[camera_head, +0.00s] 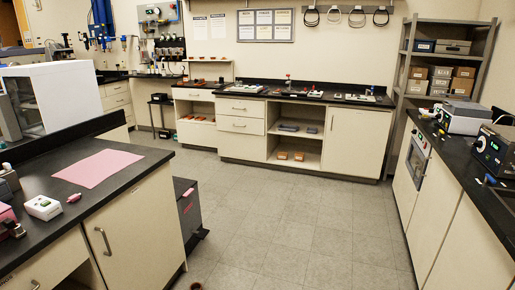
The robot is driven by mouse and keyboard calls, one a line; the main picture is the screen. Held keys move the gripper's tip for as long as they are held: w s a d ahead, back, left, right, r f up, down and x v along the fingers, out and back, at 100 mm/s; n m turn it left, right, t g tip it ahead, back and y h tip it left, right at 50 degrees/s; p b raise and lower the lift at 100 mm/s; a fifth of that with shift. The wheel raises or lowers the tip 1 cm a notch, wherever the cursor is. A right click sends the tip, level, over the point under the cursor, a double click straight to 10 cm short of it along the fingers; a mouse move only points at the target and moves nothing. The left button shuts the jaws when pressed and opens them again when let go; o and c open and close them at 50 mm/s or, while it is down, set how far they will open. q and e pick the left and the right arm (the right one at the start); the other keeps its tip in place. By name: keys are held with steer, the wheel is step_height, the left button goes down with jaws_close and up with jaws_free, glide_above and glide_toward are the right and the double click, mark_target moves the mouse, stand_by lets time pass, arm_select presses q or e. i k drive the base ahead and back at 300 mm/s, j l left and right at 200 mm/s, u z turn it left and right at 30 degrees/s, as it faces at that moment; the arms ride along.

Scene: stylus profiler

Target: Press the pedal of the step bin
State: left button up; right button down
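A dark grey bin (191,212) with a pinkish-red label stands on the floor against the end of the left counter. It looks like the step bin. Its lid appears shut. A low dark part juts out at its base on the right; I cannot tell whether this is the pedal. The counter hides the bin's left side. Neither of my grippers is in view.
The left counter (136,178) bears a pink mat (98,167) and a small white device (42,207). The tiled floor (290,215) is clear to the bin's right. A black-topped counter (458,165) runs along the right. Cabinets (355,140) line the back wall.

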mark_target(202, 234)
steer(key=i+u, duration=0.1)
steer(key=i, duration=0.95)
steer(key=i+l+u, duration=0.1)
steer(key=i, duration=0.9)
steer(key=i+l+u, duration=0.2)
steer(key=i+u, duration=0.15)
steer(key=i+l+u, duration=0.4)
steer(key=i, duration=0.15)
steer(key=i+l+u, duration=0.35)
steer(key=i+l, duration=0.05)
